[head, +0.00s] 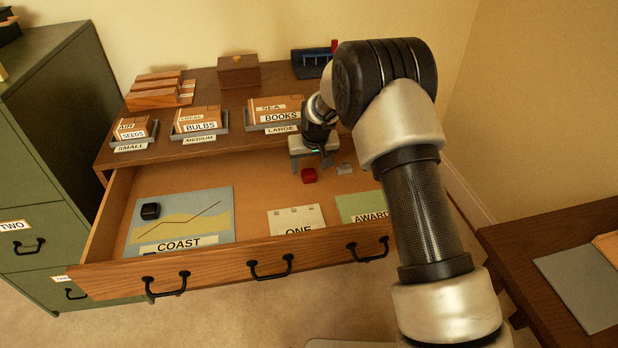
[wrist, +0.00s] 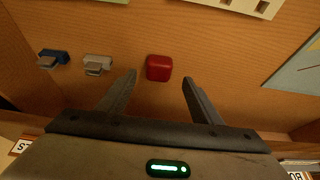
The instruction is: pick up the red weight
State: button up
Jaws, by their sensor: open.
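The red weight (head: 309,175) is a small rounded red block lying on the floor of the open desk drawer (head: 230,172). In the wrist view the red weight (wrist: 159,68) is just beyond and between the two fingertips, nearer the left one. My gripper (head: 310,160) points down into the back of the drawer. Its jaws are apart and empty in the wrist view (wrist: 158,78). No contact with the weight shows.
A grey clip-like item (wrist: 97,65) and a blue one (wrist: 53,58) lie beside the weight. Labelled trays stand on the desktop above.

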aim_at(309, 173)
jog(key=x, duration=0.2)
jog(key=b+x, duration=0.1)
jog(key=x, duration=0.1)
jog(key=shift+d+f, duration=0.15)
jog(key=shift+f, duration=0.15)
jog(key=shift+c, duration=0.2)
jog(key=c, duration=1.5)
